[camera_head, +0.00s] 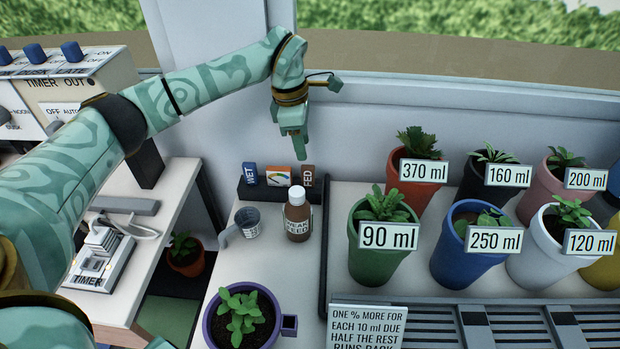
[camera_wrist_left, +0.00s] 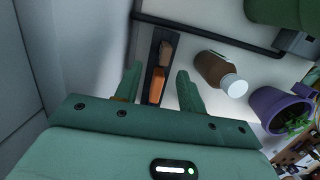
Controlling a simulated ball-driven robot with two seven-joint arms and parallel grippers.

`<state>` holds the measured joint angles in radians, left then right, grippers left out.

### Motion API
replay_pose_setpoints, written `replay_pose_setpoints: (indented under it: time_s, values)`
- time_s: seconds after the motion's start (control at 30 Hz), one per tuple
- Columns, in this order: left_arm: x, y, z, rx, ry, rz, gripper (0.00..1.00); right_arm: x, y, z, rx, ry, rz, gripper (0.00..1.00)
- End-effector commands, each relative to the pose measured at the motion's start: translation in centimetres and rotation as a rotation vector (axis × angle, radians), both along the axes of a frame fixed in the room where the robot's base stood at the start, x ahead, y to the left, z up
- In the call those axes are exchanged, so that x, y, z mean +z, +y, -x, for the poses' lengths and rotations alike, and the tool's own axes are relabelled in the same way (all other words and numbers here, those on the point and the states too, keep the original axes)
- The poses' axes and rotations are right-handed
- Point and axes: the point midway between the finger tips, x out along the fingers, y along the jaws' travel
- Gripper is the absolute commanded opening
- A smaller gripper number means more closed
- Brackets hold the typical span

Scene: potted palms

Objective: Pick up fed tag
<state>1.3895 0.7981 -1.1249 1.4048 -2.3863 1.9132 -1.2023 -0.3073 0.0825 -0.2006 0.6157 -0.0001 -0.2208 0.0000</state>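The fed tag (camera_head: 308,176) is a small brown tag lettered "FED". It stands at the right end of a dark rack (camera_head: 252,191), beside a gauge card (camera_head: 278,176) and a blue "WET" tag (camera_head: 250,174). My left gripper (camera_head: 297,150) hangs above and behind the rack, pointing down. In the left wrist view the left gripper (camera_wrist_left: 158,75) is open and empty. Its fingers lie either side of the rack's line, with the brown fed tag (camera_wrist_left: 166,52) beyond the orange card (camera_wrist_left: 157,86). The blue tag is hidden there. My right gripper is not in view.
A brown bottle (camera_head: 298,215) stands just in front of the fed tag, with a grey cup (camera_head: 247,223) to its left. A purple pot (camera_head: 242,318) is nearer. Labelled pots, such as the green one (camera_head: 380,250), fill the right. A wall (camera_head: 400,125) runs behind.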

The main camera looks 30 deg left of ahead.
Motion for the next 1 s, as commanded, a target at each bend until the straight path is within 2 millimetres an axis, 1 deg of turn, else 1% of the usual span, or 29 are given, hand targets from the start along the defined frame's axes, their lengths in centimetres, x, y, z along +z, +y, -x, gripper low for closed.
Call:
replay_pose_setpoints:
  time_s: [0.03,0.1,0.2,0.37,0.57,0.63,0.7,0.87,0.9,0.97,1.0]
  values:
    - [-1.8,-0.2,0.0,0.0,0.007,0.001,0.4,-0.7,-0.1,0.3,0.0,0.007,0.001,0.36]
    - [-2.8,-0.3,-0.1,0.001,0.005,0.001,0.4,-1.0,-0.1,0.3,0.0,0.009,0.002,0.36]
    - [-3.7,-0.5,-0.2,0.002,0.002,0.0,0.4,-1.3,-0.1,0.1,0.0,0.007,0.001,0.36]
    - [-4.4,-0.7,-0.2,0.001,0.001,0.001,0.4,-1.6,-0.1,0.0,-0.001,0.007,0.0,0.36]
    - [-7.8,-1.7,0.2,0.0,0.007,0.002,0.4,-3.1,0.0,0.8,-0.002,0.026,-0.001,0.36]
    - [-8.8,-1.8,0.0,0.001,0.006,0.0,0.4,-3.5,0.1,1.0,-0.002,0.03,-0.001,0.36]
    - [-9.1,-1.9,0.0,0.002,0.003,0.001,0.4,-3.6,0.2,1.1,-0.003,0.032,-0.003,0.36]
    - [-8.8,-1.9,0.0,0.001,-0.001,0.001,0.4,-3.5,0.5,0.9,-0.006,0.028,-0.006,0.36]
    - [-8.8,-1.9,0.0,0.001,-0.001,0.001,0.37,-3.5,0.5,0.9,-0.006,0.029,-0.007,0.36]
    - [-8.8,-1.9,0.0,0.001,-0.001,0.0,0.21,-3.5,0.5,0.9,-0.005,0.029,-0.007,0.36]
    - [-8.8,-1.9,0.0,0.001,-0.001,0.0,0.09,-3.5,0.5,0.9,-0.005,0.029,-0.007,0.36]
